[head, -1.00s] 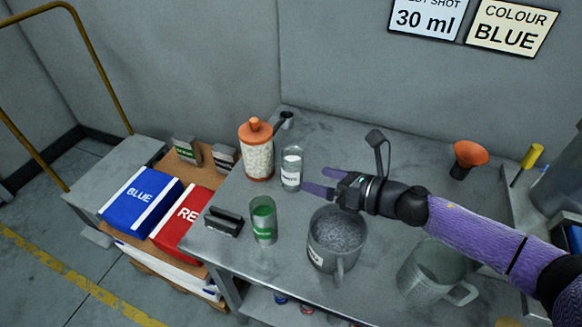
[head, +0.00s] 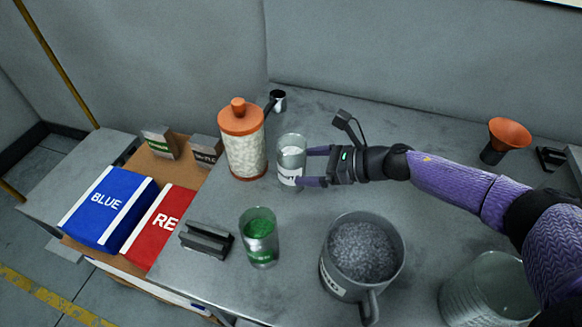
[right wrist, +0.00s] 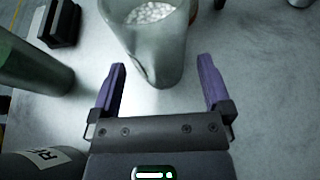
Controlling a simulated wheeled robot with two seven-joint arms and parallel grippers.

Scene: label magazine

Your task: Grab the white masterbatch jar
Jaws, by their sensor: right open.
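The white masterbatch jar (head: 291,146) is a clear glass with a white label, upright on the grey bench. In the right wrist view the jar (right wrist: 150,48) shows white pellets inside. My right gripper (head: 312,166) comes from the right, low at the jar. Its two purple fingers are open, with the tips at the jar's near side. My left gripper is not in view.
An orange-lidded canister (head: 245,150) stands close left of the jar. A green jar (head: 260,240), a black holder (head: 206,241) and a mug of grey pellets (head: 362,255) stand nearer. An orange funnel (head: 508,134) is at the right. Bench between jar and funnel is mostly clear.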

